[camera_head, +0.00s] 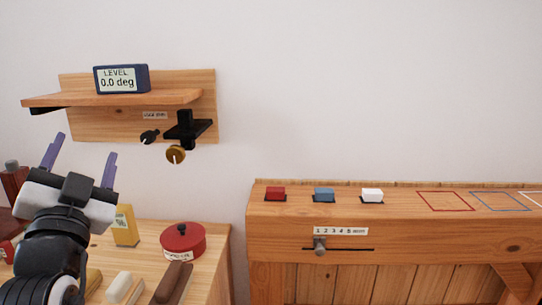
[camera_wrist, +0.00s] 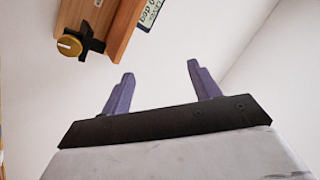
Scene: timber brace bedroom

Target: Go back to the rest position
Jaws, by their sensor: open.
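My gripper (camera_head: 81,155) is at the left of the head view, raised over the left wooden table (camera_head: 210,262) and pointing up. Its two purple fingers stand wide apart with nothing between them. The wrist view also shows the open fingers (camera_wrist: 160,90) with only pale wall behind them. My gripper is below the wall shelf (camera_head: 180,97) and touches nothing that I can see. My arm hides part of the table and the things at the far left.
The shelf carries a blue level display (camera_head: 122,79) reading 0.0 deg; a black bracket (camera_head: 187,127) and brass knob (camera_head: 176,154) are below. A red round pot (camera_head: 183,241) stands on the table. A wooden bench (camera_head: 400,225) at right bears red (camera_head: 275,193), blue (camera_head: 324,194) and white (camera_head: 372,195) blocks.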

